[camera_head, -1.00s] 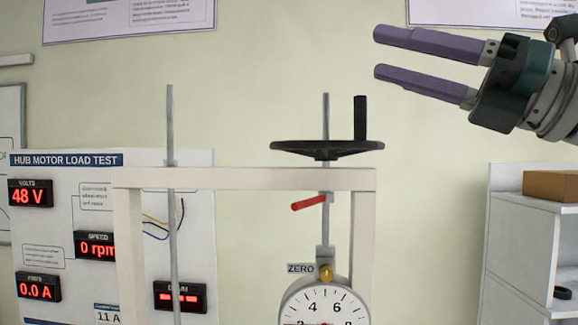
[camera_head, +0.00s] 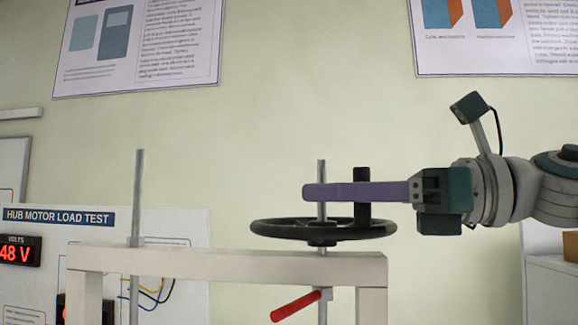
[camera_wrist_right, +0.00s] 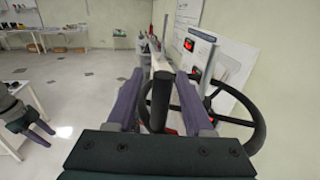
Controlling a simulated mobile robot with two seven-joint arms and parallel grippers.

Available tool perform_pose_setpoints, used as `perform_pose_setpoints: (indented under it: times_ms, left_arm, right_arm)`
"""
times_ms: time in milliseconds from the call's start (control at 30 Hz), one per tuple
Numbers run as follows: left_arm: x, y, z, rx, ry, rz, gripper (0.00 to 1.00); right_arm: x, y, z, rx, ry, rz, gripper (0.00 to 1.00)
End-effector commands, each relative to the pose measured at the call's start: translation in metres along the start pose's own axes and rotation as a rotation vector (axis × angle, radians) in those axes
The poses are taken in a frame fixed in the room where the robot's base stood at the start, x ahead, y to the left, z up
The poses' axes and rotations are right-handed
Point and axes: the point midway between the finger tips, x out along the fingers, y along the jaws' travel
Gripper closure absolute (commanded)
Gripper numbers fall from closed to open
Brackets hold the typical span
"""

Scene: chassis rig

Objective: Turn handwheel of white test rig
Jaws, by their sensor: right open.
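The black handwheel (camera_head: 285,234) lies flat on a vertical rod above the white frame's top bar (camera_head: 220,262) in the head view. Its upright black crank handle (camera_head: 361,175) stands at the wheel's right side. My right gripper (camera_head: 308,192) comes level from the right, just above the wheel rim. In the right wrist view, its two purple fingers are open, with the handle (camera_wrist_right: 161,100) standing between them and visible gaps beside it. The wheel rim (camera_wrist_right: 262,130) shows to the right there. My left gripper (camera_wrist_right: 35,128) appears at the left of that view, its opening unclear.
A red lever (camera_head: 295,305) sticks out below the top bar. A second thin rod (camera_head: 137,200) rises at the left. The load test panel (camera_head: 180,228) stands behind. A white shelf (camera_head: 552,275) is at the right. Wall space above the wheel is clear.

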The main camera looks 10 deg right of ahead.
Motion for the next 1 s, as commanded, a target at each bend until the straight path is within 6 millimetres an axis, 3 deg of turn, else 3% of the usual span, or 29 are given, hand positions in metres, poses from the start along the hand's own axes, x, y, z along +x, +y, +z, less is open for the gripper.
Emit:
perform_pose_setpoints:
  times_ms: [300, 767, 1000]
  left_arm:
    - [-0.0022, 0.0002, -0.0013, 0.0, 0.002, 0.001, 0.5]
    - [-0.0024, 0.0027, -0.0025, -0.008, 0.004, 0.008, 0.5]
    - [-0.0024, 0.0027, -0.0026, -0.008, 0.005, 0.008, 0.5]
  right_arm:
    - [0.0047, 0.0002, -0.0012, 0.0, 0.0, 0.0, 0.48]
    - [0.0043, 0.0002, -0.0008, 0.0, 0.0, 0.0, 0.99]
    - [0.0042, 0.0002, -0.0008, 0.0, 0.0, 0.0, 1.0]
